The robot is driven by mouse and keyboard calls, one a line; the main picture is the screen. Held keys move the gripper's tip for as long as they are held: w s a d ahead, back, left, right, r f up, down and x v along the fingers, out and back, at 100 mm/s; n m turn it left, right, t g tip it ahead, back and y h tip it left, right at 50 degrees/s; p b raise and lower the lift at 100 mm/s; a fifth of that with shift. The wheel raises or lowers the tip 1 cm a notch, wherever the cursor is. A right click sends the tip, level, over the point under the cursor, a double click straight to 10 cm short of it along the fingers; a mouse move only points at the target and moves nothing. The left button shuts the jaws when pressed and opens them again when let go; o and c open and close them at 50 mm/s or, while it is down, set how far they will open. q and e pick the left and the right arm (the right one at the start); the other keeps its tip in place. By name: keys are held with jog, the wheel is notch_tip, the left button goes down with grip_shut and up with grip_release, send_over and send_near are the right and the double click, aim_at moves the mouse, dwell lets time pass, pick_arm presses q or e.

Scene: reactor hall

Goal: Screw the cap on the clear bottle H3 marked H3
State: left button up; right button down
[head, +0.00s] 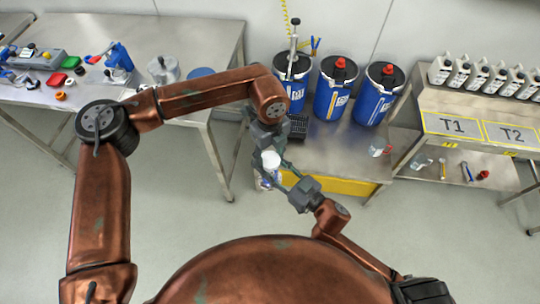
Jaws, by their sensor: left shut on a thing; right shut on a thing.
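My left gripper (267,155) reaches down from the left arm and is shut on the white cap (271,160). The clear bottle (266,183) shows just below the cap, in front of the steel bench. My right gripper (281,178) comes from the lower right and is shut on the bottle. The fingers cover much of the bottle, and I cannot read its mark. The cap is at the bottle's top; I cannot tell whether its thread is engaged.
Several blue drums (337,88) stand on the steel bench (335,150) behind, with a clear vessel (377,151) at its right. A cluttered table (120,101) is at left. A shelf marked T1 and T2 (470,110) at right carries several white bottles (482,77).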

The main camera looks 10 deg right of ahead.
pick_arm(q)
jog(key=shift+c, duration=1.1)
pick_arm(e)
jog(key=shift+r, duration=0.1)
pick_arm(q)
jog(key=m, duration=0.6)
jog(key=shift+m, duration=0.4)
jog(key=m, duration=0.3)
jog(key=shift+m, duration=0.4)
jog(key=m, duration=0.3)
jog(key=shift+m, duration=0.3)
jog(key=m, duration=0.7)
jog(key=shift+m, duration=0.4)
jog(key=m, duration=0.7)
pick_arm(e)
jog(key=shift+s+a, duration=0.1)
pick_arm(q)
jog(key=o, duration=1.3)
jog(key=shift+o, duration=0.2)
